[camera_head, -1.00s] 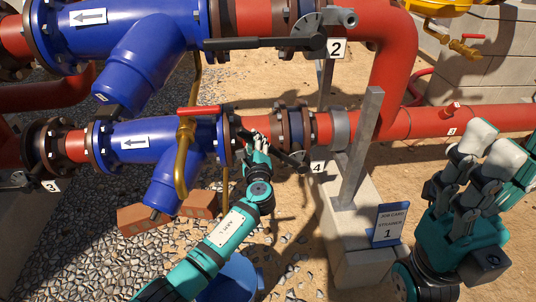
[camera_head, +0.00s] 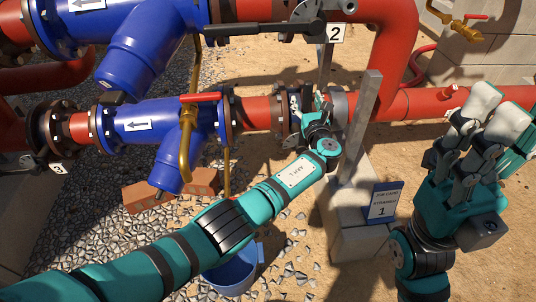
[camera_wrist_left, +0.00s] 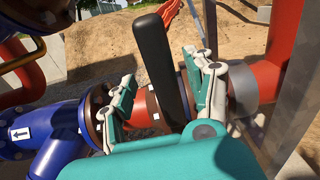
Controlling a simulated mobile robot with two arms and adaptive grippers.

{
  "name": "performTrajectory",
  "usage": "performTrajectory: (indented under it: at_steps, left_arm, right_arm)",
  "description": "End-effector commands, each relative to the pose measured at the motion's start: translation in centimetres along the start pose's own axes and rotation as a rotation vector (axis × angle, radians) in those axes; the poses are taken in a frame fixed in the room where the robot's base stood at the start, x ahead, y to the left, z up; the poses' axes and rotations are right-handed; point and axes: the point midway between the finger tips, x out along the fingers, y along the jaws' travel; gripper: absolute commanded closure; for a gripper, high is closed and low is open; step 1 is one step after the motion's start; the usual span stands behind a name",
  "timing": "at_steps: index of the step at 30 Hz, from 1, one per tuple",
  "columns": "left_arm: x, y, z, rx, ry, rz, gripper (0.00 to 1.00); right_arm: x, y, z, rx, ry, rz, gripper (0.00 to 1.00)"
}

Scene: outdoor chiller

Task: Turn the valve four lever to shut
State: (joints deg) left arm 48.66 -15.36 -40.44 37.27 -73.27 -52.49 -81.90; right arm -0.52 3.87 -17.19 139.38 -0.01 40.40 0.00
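The valve four lever (camera_wrist_left: 158,68) is a long black handle, crossing the line of the red pipe in the left wrist view. My left gripper (camera_wrist_left: 163,82) has its fingers apart, one on each side of the lever; I cannot tell whether they touch it. In the head view my left gripper (camera_head: 309,100) is at the valve four flanges (camera_head: 282,115) on the lower pipe and mostly hides the lever. The number 4 tag is hidden behind my arm. My right gripper (camera_head: 492,112) is at the right, empty, fingers apart, away from the valve.
The valve two lever (camera_head: 245,29) lies along the upper pipe. A grey post (camera_head: 360,130) stands close right of my left gripper, with a job card (camera_head: 384,200) at its foot. A blue strainer (camera_head: 145,125) with a brass valve (camera_head: 187,140) is left. A blue bucket (camera_head: 232,268) sits below.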

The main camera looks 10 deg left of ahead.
Motion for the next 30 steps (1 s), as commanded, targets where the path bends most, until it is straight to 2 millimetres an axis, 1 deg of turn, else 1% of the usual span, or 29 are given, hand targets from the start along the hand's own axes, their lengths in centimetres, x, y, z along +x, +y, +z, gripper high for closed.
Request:
performTrajectory:
  at_steps: [2,7,8,14,17,21,30]
  left_arm:
    - [0.0,0.0,0.0,-0.001,0.0,0.0,0.45]
    - [0.0,0.1,0.0,-0.001,0.0,0.001,0.24]
    - [0.0,0.1,0.0,-0.001,0.0,0.001,0.22]
    - [0.0,0.1,0.0,-0.001,0.001,0.001,0.22]
    - [-0.3,0.1,0.1,-0.001,0.001,0.0,0.22]
    - [-1.6,0.1,0.5,-0.001,0.003,0.0,0.22]
    - [-5.2,0.1,0.4,-0.001,0.003,0.0,0.22]
  right_arm:
    - [0.0,0.0,0.0,0.0,0.0,0.0,0.6]
    - [0.0,0.0,0.0,0.0,0.0,0.0,0.6]
    - [0.0,0.0,0.0,0.0,0.0,0.0,0.6]
    - [0.0,0.0,0.0,0.0,0.0,0.0,0.6]
    - [0.5,0.0,0.0,0.0,0.0,0.0,0.6]
    - [2.5,0.2,-0.1,0.0,0.0,0.0,0.6]
    - [5.7,0.4,-0.2,0.0,0.0,0.0,0.6]
